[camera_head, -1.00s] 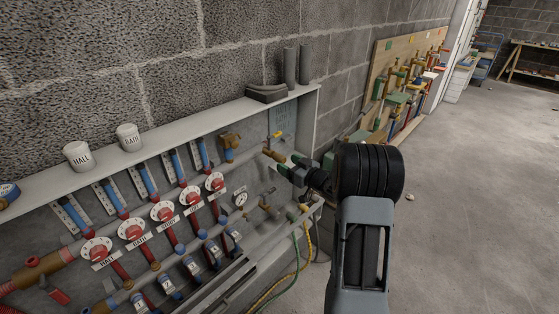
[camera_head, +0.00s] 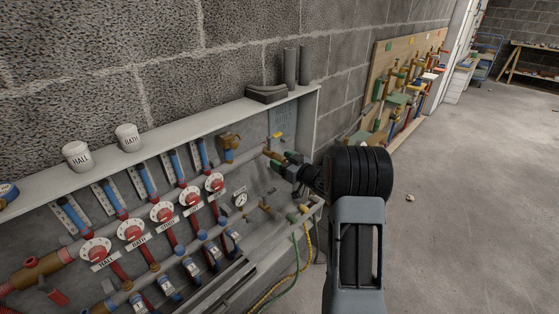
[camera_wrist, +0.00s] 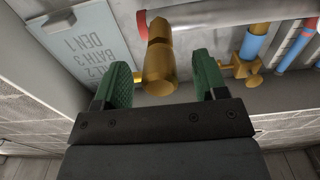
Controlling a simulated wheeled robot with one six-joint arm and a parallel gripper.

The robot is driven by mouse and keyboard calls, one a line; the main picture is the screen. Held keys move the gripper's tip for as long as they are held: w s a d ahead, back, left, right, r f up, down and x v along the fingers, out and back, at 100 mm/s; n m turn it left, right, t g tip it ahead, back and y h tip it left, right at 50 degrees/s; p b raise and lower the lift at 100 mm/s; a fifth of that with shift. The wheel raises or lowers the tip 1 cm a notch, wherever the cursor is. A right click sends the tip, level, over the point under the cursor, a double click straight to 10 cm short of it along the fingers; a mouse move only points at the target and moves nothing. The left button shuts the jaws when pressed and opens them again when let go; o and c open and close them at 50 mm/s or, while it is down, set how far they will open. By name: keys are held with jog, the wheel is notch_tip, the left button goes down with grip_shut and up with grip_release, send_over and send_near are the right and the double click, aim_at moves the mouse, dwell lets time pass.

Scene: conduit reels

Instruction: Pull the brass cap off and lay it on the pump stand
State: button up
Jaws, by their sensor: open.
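The brass cap (camera_wrist: 158,68) is a stubby brass cylinder at the end of the pipe run, in the wrist view. It is on its pipe and lies between my two green fingers, with a gap on either side. In the head view the brass fitting (camera_head: 270,153) shows at the right end of the manifold, partly hidden by my gripper (camera_head: 283,161). My gripper is open and holds nothing. I cannot tell for sure which thing is the pump stand; a dark grey cradle-like block (camera_head: 267,94) sits on the shelf above.
The white cabinet shelf (camera_head: 190,122) carries white pots (camera_head: 77,155) and dark upright cylinders (camera_head: 291,66). Red dials (camera_head: 162,214) and a gauge (camera_head: 241,199) are left of my gripper. A label plate (camera_wrist: 85,45) is left of the cap. Open floor (camera_head: 470,190) lies to the right.

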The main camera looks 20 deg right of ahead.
aim_at(284, 162)
jog(key=shift+c, duration=0.4)
dwell(0.3)
grip_shut()
jog(key=shift+v, duration=2.95)
